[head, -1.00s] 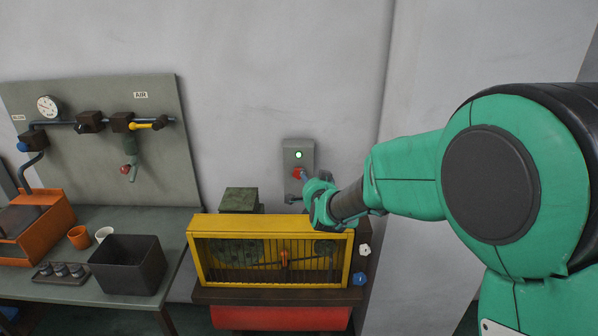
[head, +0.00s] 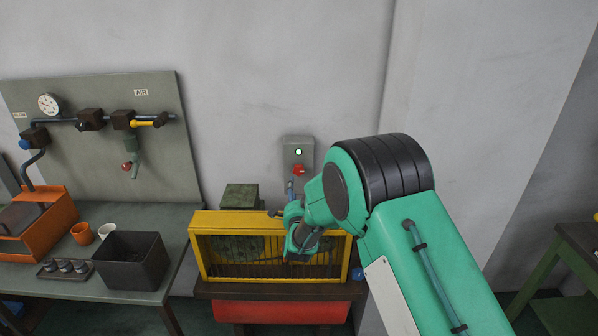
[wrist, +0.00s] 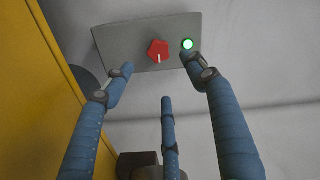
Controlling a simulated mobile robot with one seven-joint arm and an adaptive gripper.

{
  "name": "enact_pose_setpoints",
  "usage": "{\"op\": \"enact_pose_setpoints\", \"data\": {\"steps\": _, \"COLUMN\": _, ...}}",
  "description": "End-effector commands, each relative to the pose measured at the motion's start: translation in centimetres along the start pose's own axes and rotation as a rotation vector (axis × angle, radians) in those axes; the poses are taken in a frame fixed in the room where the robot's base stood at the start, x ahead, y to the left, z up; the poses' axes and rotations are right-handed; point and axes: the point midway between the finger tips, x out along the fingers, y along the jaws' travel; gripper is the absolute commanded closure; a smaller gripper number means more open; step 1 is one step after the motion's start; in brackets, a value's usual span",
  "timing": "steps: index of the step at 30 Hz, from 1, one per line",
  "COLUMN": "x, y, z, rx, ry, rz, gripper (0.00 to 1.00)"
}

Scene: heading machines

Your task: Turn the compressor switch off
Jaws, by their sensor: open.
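The compressor switch is a red knob (head: 298,170) on a grey wall box (head: 290,146), below a lit green lamp (head: 299,152). In the wrist view the red knob (wrist: 158,51) has a white mark pointing toward the picture's bottom, and the lamp (wrist: 187,44) glows green beside it on the box (wrist: 118,42). My gripper (head: 284,199) is below the box, above the yellow guard, pointing up. In the wrist view my gripper (wrist: 160,74) has its blue fingers spread, empty and apart from the knob. One fingertip overlaps the box's edge near the lamp.
A yellow barred guard (head: 234,217) over a red tank (head: 270,312) stands under the switch. My arm hides its right part. Left is a bench (head: 190,222) with a black bin (head: 150,262), cups and an orange machine. A panel with gauge and pipes stands behind it.

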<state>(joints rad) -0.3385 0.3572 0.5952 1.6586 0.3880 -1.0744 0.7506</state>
Motion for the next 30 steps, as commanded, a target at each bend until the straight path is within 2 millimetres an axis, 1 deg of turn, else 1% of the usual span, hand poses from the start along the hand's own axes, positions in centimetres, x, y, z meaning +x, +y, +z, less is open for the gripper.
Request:
{"op": "enact_pose_setpoints", "data": {"steps": 8, "x": 0.5, "y": 0.0, "z": 0.0, "rx": -0.001, "ry": -0.001, "rz": 0.0, "gripper": 0.44}}
{"op": "enact_pose_setpoints", "data": {"steps": 14, "x": 2.0, "y": 0.0, "z": 0.0, "rx": -0.001, "ry": -0.001, "rz": 0.0, "gripper": 0.44}}
{"op": "enact_pose_setpoints", "data": {"steps": 20, "x": 4.6, "y": 0.1, "z": 0.0, "rx": 0.0, "ry": 0.0, "rz": 0.0, "gripper": 0.44}}
{"op": "enact_pose_setpoints", "data": {"steps": 30, "x": 9.4, "y": 0.1, "z": 0.1, "rx": 0.0, "ry": -0.001, "rz": 0.001, "gripper": 0.44}}
